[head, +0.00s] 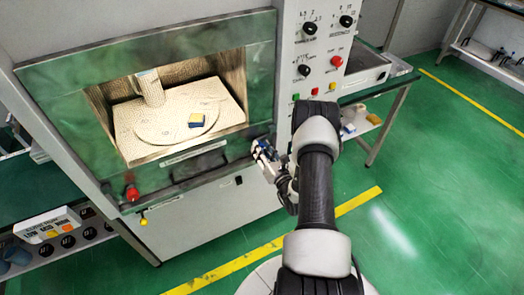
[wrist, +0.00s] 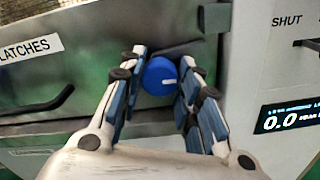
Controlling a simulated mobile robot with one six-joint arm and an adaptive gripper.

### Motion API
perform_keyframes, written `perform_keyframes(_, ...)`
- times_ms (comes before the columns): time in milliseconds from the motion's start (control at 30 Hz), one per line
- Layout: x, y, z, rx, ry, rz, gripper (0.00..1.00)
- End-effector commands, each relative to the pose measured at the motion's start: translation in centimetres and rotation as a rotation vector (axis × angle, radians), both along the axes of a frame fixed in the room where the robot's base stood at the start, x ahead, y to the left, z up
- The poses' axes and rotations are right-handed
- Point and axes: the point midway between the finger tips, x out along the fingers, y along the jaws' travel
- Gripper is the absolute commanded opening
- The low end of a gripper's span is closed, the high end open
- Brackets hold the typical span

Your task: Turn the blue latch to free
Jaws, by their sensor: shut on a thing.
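The blue latch (wrist: 160,75) is a round knob with a white mark pointing to the right, on the front of the microwave generator. It shows in the wrist view between the two fingers of my gripper (wrist: 162,82). My gripper is shut on the knob, one finger on each side. In the head view my gripper (head: 268,152) is at the lower right corner of the microwave door (head: 52,85), and the latch is hidden there or too small to tell. A label reading LATCHES (wrist: 25,47) is left of the latch in the wrist view.
A red knob (head: 132,193) and a yellow knob (head: 143,222) are at the door's lower left. A dark handle (head: 200,160) runs below the window. The chamber holds a cylinder (head: 150,88) and a blue-yellow block (head: 196,120). A control panel (head: 318,50) stands right of the door.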

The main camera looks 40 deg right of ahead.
Motion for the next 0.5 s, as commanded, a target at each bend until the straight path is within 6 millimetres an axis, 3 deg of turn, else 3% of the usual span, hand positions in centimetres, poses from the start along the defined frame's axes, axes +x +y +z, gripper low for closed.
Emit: perform_keyframes(500,-0.03,-0.03,-0.11,0.477,-0.114,0.001,0.07)
